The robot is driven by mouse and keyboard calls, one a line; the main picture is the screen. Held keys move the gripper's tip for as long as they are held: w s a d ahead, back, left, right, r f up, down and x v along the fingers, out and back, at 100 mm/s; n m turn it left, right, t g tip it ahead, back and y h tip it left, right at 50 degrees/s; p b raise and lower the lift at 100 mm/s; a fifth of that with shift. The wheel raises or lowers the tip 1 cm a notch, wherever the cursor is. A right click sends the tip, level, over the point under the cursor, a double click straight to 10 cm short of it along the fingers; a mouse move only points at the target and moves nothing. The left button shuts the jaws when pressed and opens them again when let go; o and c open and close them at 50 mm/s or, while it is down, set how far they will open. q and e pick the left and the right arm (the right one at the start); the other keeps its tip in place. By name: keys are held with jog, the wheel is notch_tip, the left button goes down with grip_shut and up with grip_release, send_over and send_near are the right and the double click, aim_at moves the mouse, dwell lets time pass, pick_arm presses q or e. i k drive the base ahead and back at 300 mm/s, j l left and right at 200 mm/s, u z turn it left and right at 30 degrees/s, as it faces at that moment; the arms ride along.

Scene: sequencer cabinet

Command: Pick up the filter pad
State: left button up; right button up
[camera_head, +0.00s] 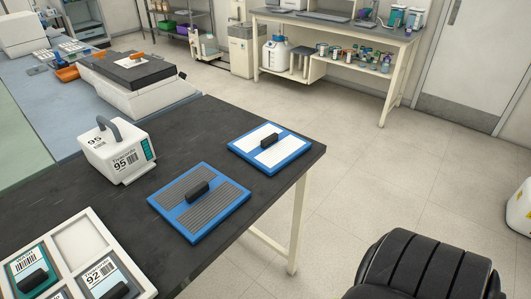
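Two flat blue-framed panels lie on the dark table, each with a black handle on top. One panel (270,157) has a white face and lies near the table's far right corner. The other panel (180,193) has a grey ribbed face and lies nearer, to the left of the white one. I cannot tell from their looks which is the filter pad. Both lie flat and apart from each other, with nothing touching their handles. Neither of my grippers is in view.
A white box (118,161) marked 95 with a grey handle stands left of the panels. A white tray (71,213) with labelled cartridges is at the near left. The dark table (290,178) ends just right of the panels. A shelved bench (350,32) stands behind.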

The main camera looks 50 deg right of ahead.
aim_at(270, 147)
jog(key=i+z, duration=0.2)
jog(key=z, duration=0.2)
jog(key=i+j+z, duration=0.1)
jog(key=z, duration=0.3)
jog(key=i, duration=0.1)
